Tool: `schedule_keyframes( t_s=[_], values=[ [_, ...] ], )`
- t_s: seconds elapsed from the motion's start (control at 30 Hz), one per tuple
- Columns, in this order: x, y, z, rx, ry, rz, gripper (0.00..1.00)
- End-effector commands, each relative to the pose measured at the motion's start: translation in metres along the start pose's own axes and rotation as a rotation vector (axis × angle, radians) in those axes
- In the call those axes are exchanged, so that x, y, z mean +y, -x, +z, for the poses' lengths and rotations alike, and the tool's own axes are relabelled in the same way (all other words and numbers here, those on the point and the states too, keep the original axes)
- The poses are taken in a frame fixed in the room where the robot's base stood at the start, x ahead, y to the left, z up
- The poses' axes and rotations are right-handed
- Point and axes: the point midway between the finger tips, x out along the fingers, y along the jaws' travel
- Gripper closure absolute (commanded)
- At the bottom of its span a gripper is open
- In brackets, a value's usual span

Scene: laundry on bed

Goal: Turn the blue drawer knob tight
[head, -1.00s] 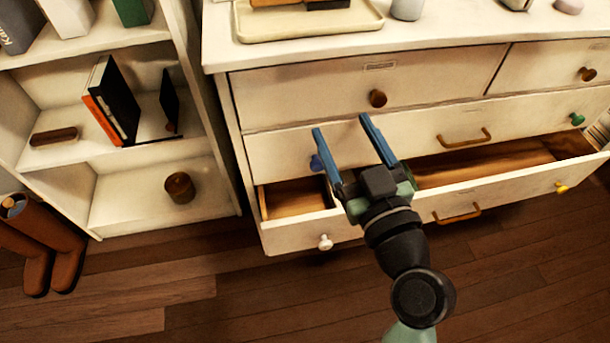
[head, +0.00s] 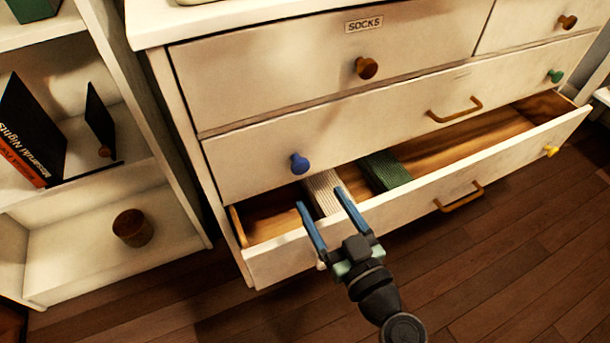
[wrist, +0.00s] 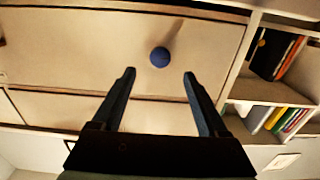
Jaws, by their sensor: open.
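The blue knob (head: 299,163) sits at the left end of the middle drawer front (head: 385,120). In the head view my gripper (head: 320,198) is open and empty, its blue fingers pointing up toward the dresser. The fingertips show below and slightly right of the knob, over the open bottom drawer. In the wrist view the round blue knob (wrist: 160,57) lies just beyond the fingertips of my gripper (wrist: 159,73), in line with the gap between them. The fingers do not visibly touch it. Whether the knob is loose cannot be told.
The bottom drawer (head: 400,213) stands open below, with a pale folded item (head: 326,190) and a green one (head: 384,171) inside. A brown knob (head: 366,68) is on the drawer above. A bookshelf (head: 165,215) stands close on the left.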

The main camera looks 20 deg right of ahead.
Motion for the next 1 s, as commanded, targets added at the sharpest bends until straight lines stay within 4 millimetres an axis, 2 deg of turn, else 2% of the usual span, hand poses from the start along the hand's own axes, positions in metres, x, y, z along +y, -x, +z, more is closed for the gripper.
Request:
schedule_keyframes(
  t_s=[0.1,0.3,0.5,0.77,0.8,1.0],
  values=[
    [-0.001,-0.028,-0.001,0.002,0.002,-0.003,0.24],
    [0.000,-0.060,0.000,0.001,0.000,-0.001,0.24],
    [0.000,-0.074,0.000,0.000,0.000,-0.001,0.24],
    [0.000,-0.075,0.000,-0.001,0.000,0.000,0.24],
    [0.000,-0.075,0.000,-0.001,0.000,0.000,0.25],
    [0.000,-0.075,0.000,-0.001,0.000,0.000,0.61]
  ],
)
